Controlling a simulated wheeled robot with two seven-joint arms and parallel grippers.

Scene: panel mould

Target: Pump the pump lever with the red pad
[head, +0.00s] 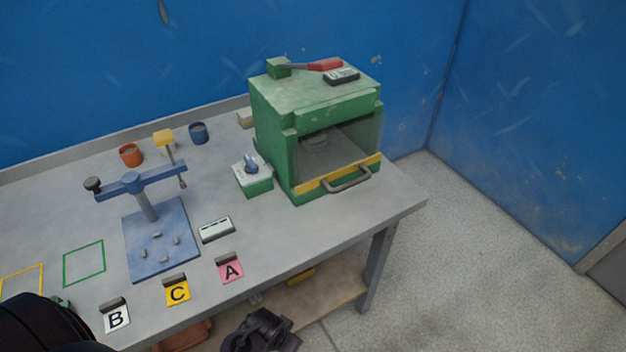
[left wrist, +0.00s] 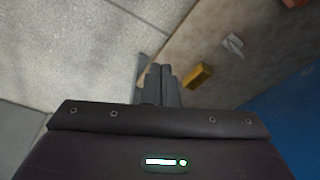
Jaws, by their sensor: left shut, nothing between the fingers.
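The pump lever is on top of the green cabinet (head: 271,130). Its rod runs right from a small green block (head: 278,68) to the red pad (head: 325,65), and lies nearly flat. My left gripper (left wrist: 160,85) is shut and empty in the left wrist view, over floor and the low shelf, well away from the lever. A dark jointed part of mine shows at the bottom of the head view, in front of the table. The lever is not in the left wrist view. My right gripper is not seen.
A black-and-white label block (head: 342,77) sits beside the red pad. A blue press stand (head: 158,245), a switch box (head: 254,178) and cups stand left of the cabinet. A yellow block (left wrist: 197,75) lies on the shelf. Floor right of the table is clear.

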